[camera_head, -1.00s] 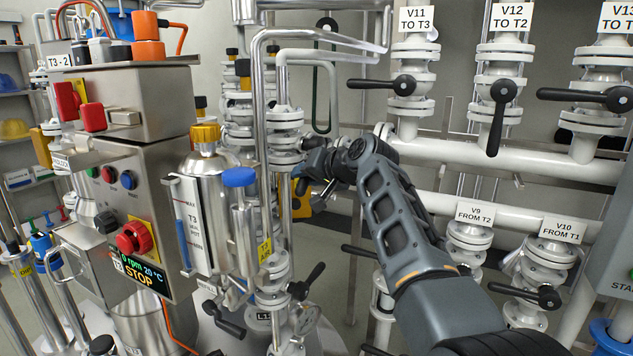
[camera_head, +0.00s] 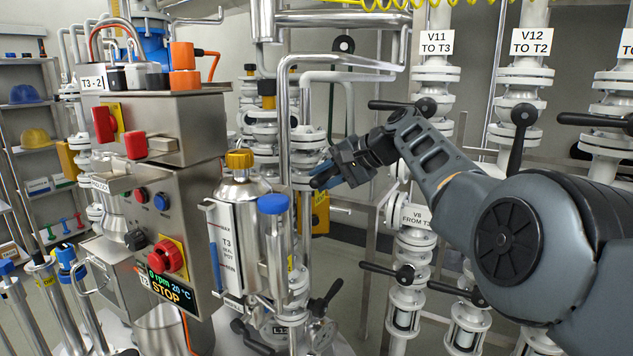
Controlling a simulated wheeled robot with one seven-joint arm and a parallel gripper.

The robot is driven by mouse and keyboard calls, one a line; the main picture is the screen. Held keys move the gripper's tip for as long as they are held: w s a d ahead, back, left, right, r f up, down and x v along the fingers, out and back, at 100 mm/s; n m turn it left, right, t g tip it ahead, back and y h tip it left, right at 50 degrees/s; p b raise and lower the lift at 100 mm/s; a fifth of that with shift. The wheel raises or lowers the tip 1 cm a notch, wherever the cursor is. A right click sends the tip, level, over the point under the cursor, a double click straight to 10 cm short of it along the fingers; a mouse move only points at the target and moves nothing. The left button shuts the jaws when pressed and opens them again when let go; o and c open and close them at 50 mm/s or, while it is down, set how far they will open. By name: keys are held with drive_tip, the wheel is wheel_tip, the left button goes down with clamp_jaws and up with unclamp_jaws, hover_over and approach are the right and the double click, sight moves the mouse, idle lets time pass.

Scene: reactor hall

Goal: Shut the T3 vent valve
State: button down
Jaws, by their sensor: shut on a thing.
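My gripper (camera_head: 322,177) reaches in from the right beside this valve body. Its jaws are shut on a small blue part, apparently a valve handle (camera_head: 324,170). The jaws and wrist hide most of that part, so its angle cannot be told. No label naming the vent valve can be read there.
The control box (camera_head: 160,180) with red knobs and a STOP display stands at left. Steel pipes (camera_head: 283,110) rise close beside my gripper. Black-handled valves V11 (camera_head: 433,105) and V12 (camera_head: 523,115) line the right. A black valve lever (camera_head: 325,300) sticks out below.

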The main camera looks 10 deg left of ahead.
drive_tip(key=shift+w+r, duration=0.1)
drive_tip(key=shift+r, duration=0.3)
drive_tip(key=c, duration=1)
unclamp_jaws()
drive_tip(key=shift+f, duration=0.1)
drive_tip(key=v, duration=0.7)
drive_tip(key=shift+d, duration=0.35)
